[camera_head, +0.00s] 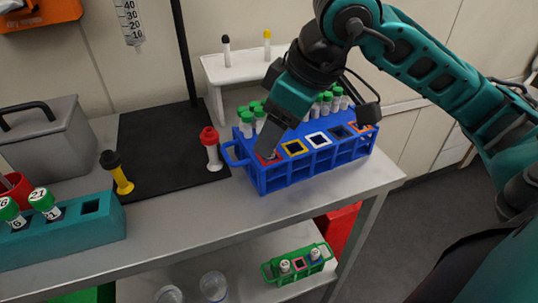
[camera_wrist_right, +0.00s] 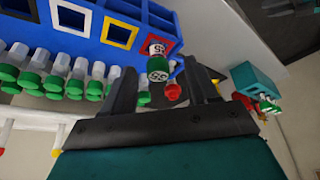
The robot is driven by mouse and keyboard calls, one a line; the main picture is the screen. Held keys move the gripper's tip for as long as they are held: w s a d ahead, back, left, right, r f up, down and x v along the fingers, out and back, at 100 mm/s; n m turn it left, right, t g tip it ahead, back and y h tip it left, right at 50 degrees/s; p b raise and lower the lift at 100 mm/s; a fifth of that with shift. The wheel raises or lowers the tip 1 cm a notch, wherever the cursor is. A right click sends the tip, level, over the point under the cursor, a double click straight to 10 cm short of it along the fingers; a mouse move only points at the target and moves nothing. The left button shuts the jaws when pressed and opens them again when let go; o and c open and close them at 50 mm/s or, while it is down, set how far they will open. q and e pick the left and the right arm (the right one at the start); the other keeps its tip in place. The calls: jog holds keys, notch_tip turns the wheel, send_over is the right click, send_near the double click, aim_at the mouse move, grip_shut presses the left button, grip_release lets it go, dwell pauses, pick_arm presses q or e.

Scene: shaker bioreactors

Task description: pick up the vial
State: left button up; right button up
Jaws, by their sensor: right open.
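A green-capped vial with a numbered label (camera_wrist_right: 158,64) stands in the red-framed end slot of the blue rack (camera_head: 300,175). In the wrist view it shows between the tips of my right gripper (camera_wrist_right: 158,72), which is open, with a finger on each side. Contact cannot be told. In the head view my right gripper (camera_head: 266,147) is over the left end of the rack and mostly hides this vial. My left gripper is not in view.
Several green-capped vials (camera_head: 325,103) stand in the rack's back row. A red-capped vial (camera_head: 212,150) and a yellow one with a black cap (camera_head: 122,175) stand to the left. A teal rack (camera_head: 70,235) holds two numbered vials. A white stand (camera_head: 240,68) is behind.

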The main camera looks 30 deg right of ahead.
aim_at(269, 159)
jog(key=x, duration=0.3)
jog(key=shift+w+f, duration=0.1)
jog(key=shift+w, duration=0.1)
jog(key=shift+d, duration=0.1)
grip_shut()
